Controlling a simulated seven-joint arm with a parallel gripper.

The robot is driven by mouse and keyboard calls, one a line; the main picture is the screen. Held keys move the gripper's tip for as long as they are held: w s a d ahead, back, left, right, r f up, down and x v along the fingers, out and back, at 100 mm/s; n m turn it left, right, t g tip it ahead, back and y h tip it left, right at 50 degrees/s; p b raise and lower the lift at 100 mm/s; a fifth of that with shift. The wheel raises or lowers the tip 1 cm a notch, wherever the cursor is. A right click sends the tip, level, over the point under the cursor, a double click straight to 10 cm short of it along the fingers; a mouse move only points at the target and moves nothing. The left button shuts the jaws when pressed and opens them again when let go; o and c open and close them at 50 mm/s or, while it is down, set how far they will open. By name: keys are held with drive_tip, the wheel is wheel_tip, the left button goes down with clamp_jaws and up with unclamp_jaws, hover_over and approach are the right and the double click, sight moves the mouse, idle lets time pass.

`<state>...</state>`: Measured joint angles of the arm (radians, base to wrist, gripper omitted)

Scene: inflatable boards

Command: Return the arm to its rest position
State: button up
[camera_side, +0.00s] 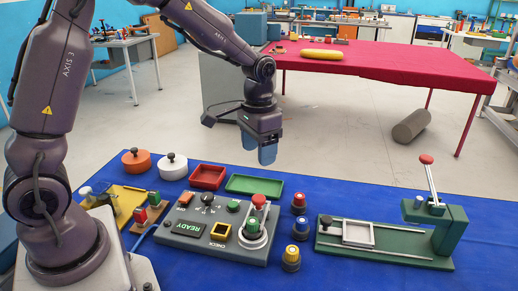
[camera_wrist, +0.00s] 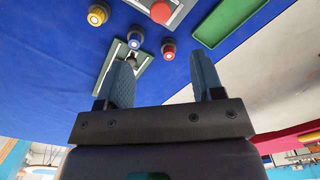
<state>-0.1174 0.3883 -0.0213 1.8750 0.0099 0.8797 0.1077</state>
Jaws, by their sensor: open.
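My gripper (camera_side: 268,154) hangs in the air above the back part of the blue-covered table (camera_side: 345,193), with its blue fingers pointing down. In the wrist view my gripper (camera_wrist: 162,72) shows two blue fingers spread apart with nothing between them. The fingers touch no object. The arm reaches in from the left and bends down at the wrist.
A grey control panel (camera_side: 187,243), several knobs such as the red-topped one (camera_side: 299,201), a red tray (camera_side: 207,177), a green tray (camera_side: 255,184) and a green press (camera_side: 445,228) stand on the table. Two lidded pots (camera_side: 136,161) (camera_side: 174,166) stand at its back left.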

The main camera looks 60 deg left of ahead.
drive_tip(key=s+d+r+t, duration=0.2)
drive_tip(key=s+r, duration=0.4)
drive_tip(key=s, duration=0.3)
drive_tip(key=s+d+r+t, duration=0.1)
drive_tip(key=s+r+t, duration=0.2)
drive_tip(key=s+r, duration=0.4)
drive_tip(key=s, duration=0.3)
drive_tip(key=shift+d+r+t, duration=0.25)
drive_tip(key=shift+d+t, duration=0.05)
drive_tip(key=shift+d, duration=0.1)
